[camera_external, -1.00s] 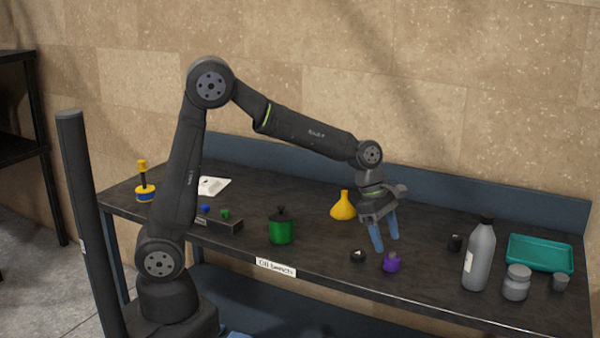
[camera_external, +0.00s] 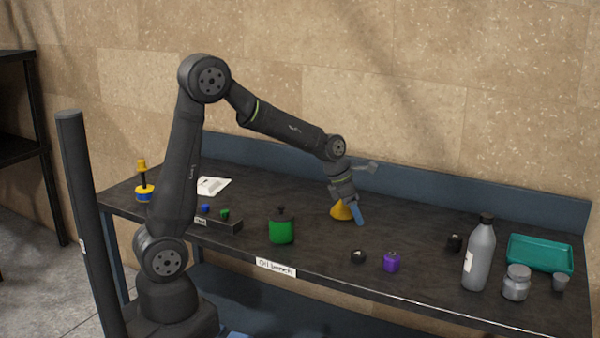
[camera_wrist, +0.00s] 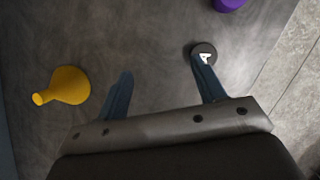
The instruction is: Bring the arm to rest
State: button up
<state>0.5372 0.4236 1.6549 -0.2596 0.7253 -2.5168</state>
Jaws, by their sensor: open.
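My gripper (camera_external: 357,212) is above the middle of the dark bench (camera_external: 320,252), pointing down. In the wrist view its two blue fingers (camera_wrist: 165,88) are apart with nothing between them. In the external view the gripper partly hides the yellow funnel (camera_external: 340,211), which stands on the bench behind it. The funnel also shows to the left of the fingers in the wrist view (camera_wrist: 68,86). A small black round piece with a white mark (camera_wrist: 203,53) appears by the right fingertip in the wrist view.
A green pot (camera_external: 281,229) and a purple container (camera_external: 391,261) stand on the bench. A grey bottle (camera_external: 479,256), a grey jar (camera_external: 516,282) and a teal tray (camera_external: 540,254) are at the right. A small dark holder (camera_external: 222,225) and a yellow-and-blue item (camera_external: 144,187) are at the left.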

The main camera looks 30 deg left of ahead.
jog(key=w+a+f, duration=0.1)
jog(key=w, duration=0.1)
jog(key=w+a+f, duration=0.1)
jog(key=w+f, duration=0.1)
jog(key=w+a+f, duration=0.1)
jog(key=w, duration=0.1)
jog(key=shift+w+a+f, duration=0.1)
jog(key=shift+a+f, duration=0.1)
jog(key=shift+a, duration=0.2)
jog(key=s+d+r+m+g, duration=0.1)
jog(key=s+d+r+m, duration=0.3)
jog(key=s+d, duration=0.8)
notch_tip(320, 180, up, 3)
jog(key=shift+s+f+g, duration=0.15)
jog(key=shift+s+g, duration=0.25)
jog(key=shift+s, duration=0.7)
